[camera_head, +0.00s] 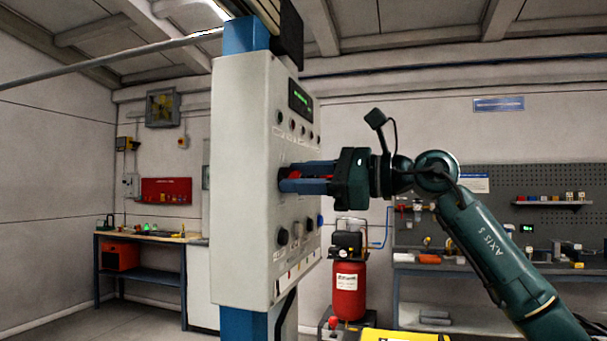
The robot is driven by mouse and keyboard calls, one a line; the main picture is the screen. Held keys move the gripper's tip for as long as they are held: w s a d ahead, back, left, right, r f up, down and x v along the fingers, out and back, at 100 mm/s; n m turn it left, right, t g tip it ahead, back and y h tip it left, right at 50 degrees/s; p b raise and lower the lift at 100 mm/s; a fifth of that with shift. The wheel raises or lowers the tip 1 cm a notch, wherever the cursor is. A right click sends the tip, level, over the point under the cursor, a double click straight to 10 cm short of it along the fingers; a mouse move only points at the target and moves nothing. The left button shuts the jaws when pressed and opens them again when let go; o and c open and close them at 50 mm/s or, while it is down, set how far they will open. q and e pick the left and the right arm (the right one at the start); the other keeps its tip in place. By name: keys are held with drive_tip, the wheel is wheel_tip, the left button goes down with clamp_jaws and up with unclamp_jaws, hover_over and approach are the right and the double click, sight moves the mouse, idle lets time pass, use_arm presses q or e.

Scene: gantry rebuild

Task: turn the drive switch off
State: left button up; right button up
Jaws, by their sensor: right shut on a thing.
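The pale grey control panel (238,190) stands upright on a blue post, seen at a steep angle. My right gripper (288,178) reaches in from the right, its blue fingers at the middle of the panel face. They are shut on the drive switch, a red part of which (325,178) shows between them. The fingers hide most of the switch, so I cannot tell its position. My left gripper is not in view.
The panel has a lit green display (299,97) and knobs above, with black knobs (283,236) below the gripper. A red tank (347,290) stands behind at right. A workbench (140,238) stands at the back left.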

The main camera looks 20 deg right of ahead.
drive_tip(key=n, duration=1.1)
drive_tip(key=shift+s+f, duration=0.1)
drive_tip(key=shift+s, duration=0.05)
drive_tip(key=shift+n, duration=0.3)
drive_tip(key=o, duration=1)
drive_tip(key=shift+b+v, duration=1.55)
drive_tip(key=shift+v, duration=4.95)
